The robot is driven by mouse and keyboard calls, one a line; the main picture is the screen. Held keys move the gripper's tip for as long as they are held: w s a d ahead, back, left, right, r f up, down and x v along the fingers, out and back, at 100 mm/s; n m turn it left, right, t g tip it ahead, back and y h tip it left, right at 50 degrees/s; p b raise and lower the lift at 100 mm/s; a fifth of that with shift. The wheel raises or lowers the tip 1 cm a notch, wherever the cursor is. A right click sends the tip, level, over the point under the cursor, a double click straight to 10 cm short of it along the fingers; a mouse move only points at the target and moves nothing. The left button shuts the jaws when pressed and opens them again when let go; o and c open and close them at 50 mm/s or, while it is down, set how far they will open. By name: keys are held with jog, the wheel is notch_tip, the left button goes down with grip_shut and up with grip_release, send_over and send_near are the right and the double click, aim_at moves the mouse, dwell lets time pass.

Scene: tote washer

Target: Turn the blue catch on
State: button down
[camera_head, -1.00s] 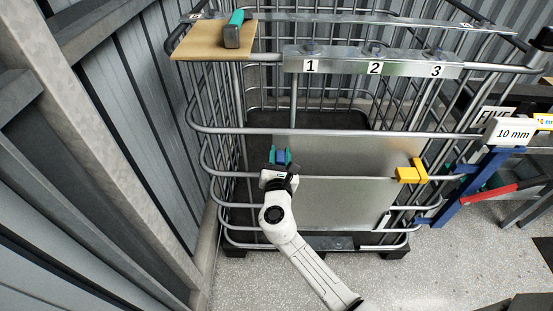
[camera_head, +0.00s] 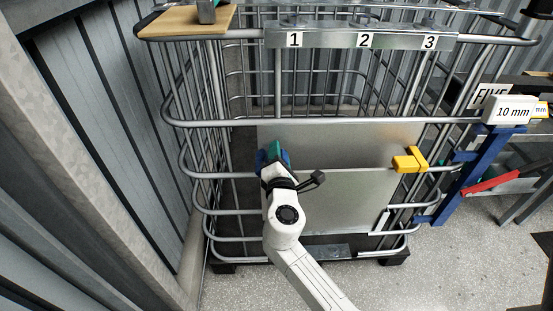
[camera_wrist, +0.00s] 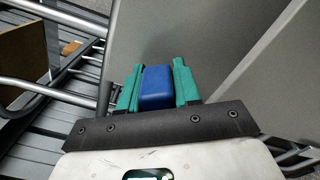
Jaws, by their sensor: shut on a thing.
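The blue catch (camera_wrist: 157,88) shows in the wrist view between the two green fingers of my gripper (camera_wrist: 158,90). My gripper is shut on it, one finger on each side. In the head view my gripper (camera_head: 272,152) is at the left edge of the grey metal panel (camera_head: 340,145) on the front of the cage, and only a little blue shows around the fingers. A yellow catch (camera_head: 408,160) sits at the panel's right side, on the horizontal bar. Most of the blue catch is hidden in the head view by my gripper.
The tubular cage (camera_head: 185,123) surrounds the panel. A metal strip numbered 1, 2, 3 (camera_head: 362,40) runs above. A wooden board (camera_head: 180,22) lies at the top left corner. A blue post (camera_head: 470,175) stands at the right. A corrugated wall (camera_head: 90,110) is close on the left.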

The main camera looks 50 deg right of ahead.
jog(key=shift+s+f+m+b, duration=0.1)
jog(key=shift+f+m+b, duration=0.2)
jog(key=shift+m, duration=0.1)
jog(key=c, duration=0.9)
grip_release()
jog(key=shift+r, duration=0.1)
jog(key=v, duration=1)
jog(key=shift+s+a+b, duration=0.3)
